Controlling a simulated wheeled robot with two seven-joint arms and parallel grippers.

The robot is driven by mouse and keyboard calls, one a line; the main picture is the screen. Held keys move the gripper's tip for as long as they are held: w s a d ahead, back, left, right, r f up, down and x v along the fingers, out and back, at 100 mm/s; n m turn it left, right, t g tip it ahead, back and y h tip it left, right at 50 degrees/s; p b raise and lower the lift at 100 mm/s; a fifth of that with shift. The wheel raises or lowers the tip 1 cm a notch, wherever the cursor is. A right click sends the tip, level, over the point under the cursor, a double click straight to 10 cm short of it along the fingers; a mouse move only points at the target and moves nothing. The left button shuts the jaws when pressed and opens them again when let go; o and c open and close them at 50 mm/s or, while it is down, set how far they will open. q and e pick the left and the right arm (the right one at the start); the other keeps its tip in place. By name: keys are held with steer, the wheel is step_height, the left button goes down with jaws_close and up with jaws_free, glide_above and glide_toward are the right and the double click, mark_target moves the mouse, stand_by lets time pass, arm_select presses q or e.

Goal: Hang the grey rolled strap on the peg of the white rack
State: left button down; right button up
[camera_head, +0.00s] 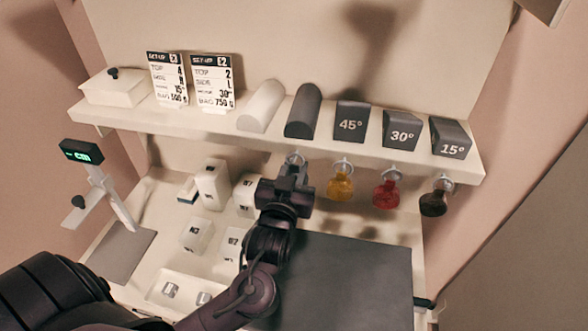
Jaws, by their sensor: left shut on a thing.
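The white rack has a shelf (200,124) with a row of pegs under its front edge. The leftmost peg (295,158) shows its pale round end just above my left gripper (289,174). That gripper is shut and reaches up from below, right at this peg. The grey rolled strap cannot be made out; my gripper covers the spot below the peg. I cannot tell whether the strap touches the peg. My right gripper is not in view.
A yellow roll (341,187), a red roll (386,194) and a black roll (433,204) hang to the right. Angled dark blocks (351,122) stand above. White numbered blocks (196,236) and a dark mat (350,280) lie below. A display stand (100,185) is at left.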

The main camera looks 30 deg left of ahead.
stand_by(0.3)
arm_select(q)
steer(key=c, duration=1.1)
jaws_free()
steer(key=shift+s, duration=0.1)
steer(key=p+v, duration=0.2)
steer(key=v, duration=0.5)
steer(key=shift+s+d, duration=0.15)
steer(key=shift+s, duration=0.2)
